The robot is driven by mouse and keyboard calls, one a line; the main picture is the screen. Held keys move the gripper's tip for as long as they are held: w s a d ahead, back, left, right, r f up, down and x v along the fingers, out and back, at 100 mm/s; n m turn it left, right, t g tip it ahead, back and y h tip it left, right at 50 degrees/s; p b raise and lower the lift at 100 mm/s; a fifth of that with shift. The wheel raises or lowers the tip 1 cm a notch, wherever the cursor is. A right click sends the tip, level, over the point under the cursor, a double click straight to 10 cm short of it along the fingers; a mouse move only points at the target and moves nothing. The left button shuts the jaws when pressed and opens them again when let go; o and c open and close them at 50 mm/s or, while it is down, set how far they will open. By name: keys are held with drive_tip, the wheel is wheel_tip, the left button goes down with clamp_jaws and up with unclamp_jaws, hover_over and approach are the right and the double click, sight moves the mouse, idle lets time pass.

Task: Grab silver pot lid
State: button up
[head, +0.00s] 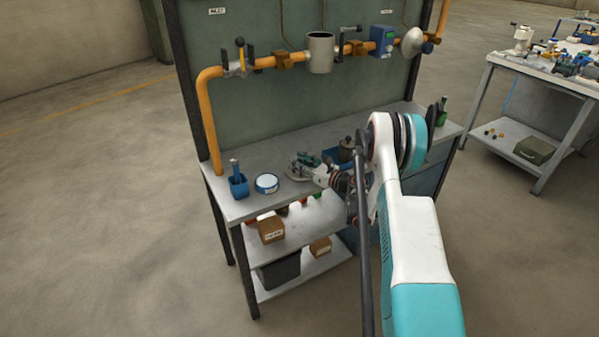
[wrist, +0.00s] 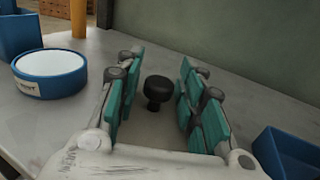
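The silver pot lid (head: 293,178) lies on the workbench, mostly hidden by my gripper (head: 303,160). In the wrist view its black knob (wrist: 157,88) stands upright between the two teal-padded fingers of my gripper (wrist: 159,63). The fingers are spread, with a visible gap on each side of the knob. The silver disc is hard to tell from the grey bench top in the wrist view.
A blue bin (wrist: 288,153) is close on the right in the wrist view. An orange pipe (head: 207,120) and a back panel rise behind.

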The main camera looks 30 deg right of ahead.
clamp_jaws()
drive_tip(key=shift+r, duration=0.15)
